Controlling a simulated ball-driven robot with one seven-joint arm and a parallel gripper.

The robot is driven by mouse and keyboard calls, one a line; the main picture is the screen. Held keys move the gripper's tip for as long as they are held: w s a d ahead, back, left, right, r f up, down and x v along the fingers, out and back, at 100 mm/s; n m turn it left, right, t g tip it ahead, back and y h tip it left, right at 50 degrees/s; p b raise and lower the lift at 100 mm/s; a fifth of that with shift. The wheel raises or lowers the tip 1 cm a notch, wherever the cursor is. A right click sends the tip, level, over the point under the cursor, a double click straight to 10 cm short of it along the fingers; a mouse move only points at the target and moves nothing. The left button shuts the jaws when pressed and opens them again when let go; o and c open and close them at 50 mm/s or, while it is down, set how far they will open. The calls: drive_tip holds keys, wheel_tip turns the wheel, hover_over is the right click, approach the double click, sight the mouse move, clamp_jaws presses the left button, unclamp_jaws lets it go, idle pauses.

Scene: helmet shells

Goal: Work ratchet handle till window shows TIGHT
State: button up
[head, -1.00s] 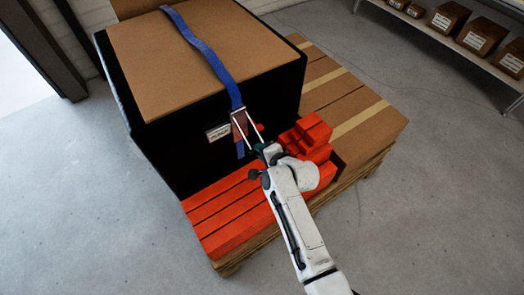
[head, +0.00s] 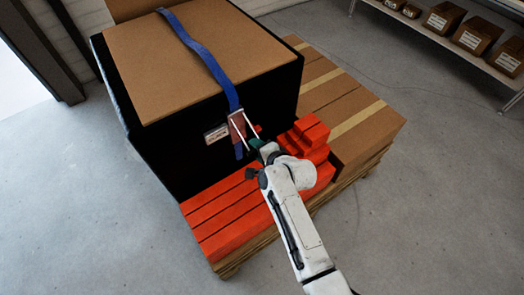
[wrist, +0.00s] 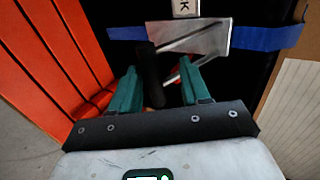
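A blue strap (head: 205,52) runs over the big black-sided box (head: 180,150) and down its front to a metal ratchet (head: 237,125). In the wrist view the ratchet's metal plate (wrist: 208,38) lies across the strap (wrist: 268,38). A white label or window (wrist: 186,7) above it shows a "K"; the rest is cut off. A black handle grip (wrist: 151,75) stands between the green fingers of my gripper (wrist: 158,80). The fingers are apart, with a visible gap on the right of the grip. In the head view my gripper (head: 258,150) is just below the ratchet.
Orange-red blocks (head: 222,215) lie along the front of the wooden pallet, with more stacked (head: 310,132) right of my gripper. Brown cartons (head: 350,120) fill the pallet's right side. A shelf with boxes (head: 447,20) stands at the back right. The grey floor around is clear.

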drive_tip(key=v, duration=1)
drive_tip(key=shift+s+d+r, duration=0.15)
drive_tip(key=shift+s+r, duration=0.05)
drive_tip(key=shift+s, duration=0.05)
drive_tip(key=shift+c, duration=0.3)
